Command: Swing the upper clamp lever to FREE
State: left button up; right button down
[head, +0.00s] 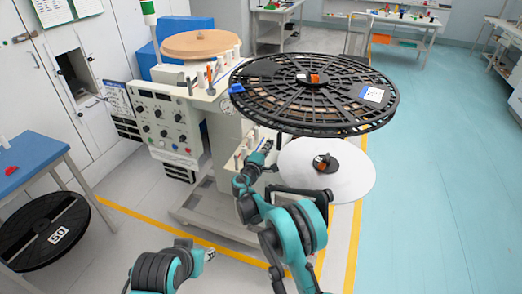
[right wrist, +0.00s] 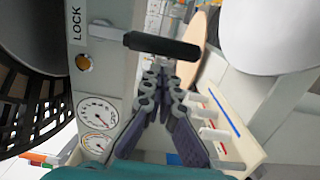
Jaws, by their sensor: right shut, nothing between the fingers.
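In the right wrist view a black bar-shaped lever handle (right wrist: 162,45) lies across the picture beside a light panel marked LOCK (right wrist: 76,22); I cannot tell whether it is the upper clamp lever. My right gripper (right wrist: 160,78) is shut and empty, its fingertips close to the handle's near side; contact is unclear. In the head view my right gripper (head: 266,146) is at the machine under the large black reel (head: 312,92), which hides the lever. My left arm is low in the head view; its gripper end (head: 209,254) barely shows and its jaws cannot be made out.
The machine's control panel (head: 168,122) stands left of the reel. A white disc (head: 345,180) is below the reel, near my right arm. Two gauges (right wrist: 98,112) and several white pegs (right wrist: 210,112) flank the fingers. Another black reel (head: 45,230) leans at left. Open floor lies right.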

pick_arm(q)
jog(key=shift+f, duration=0.15)
pick_arm(e)
jog(key=shift+d, duration=0.35)
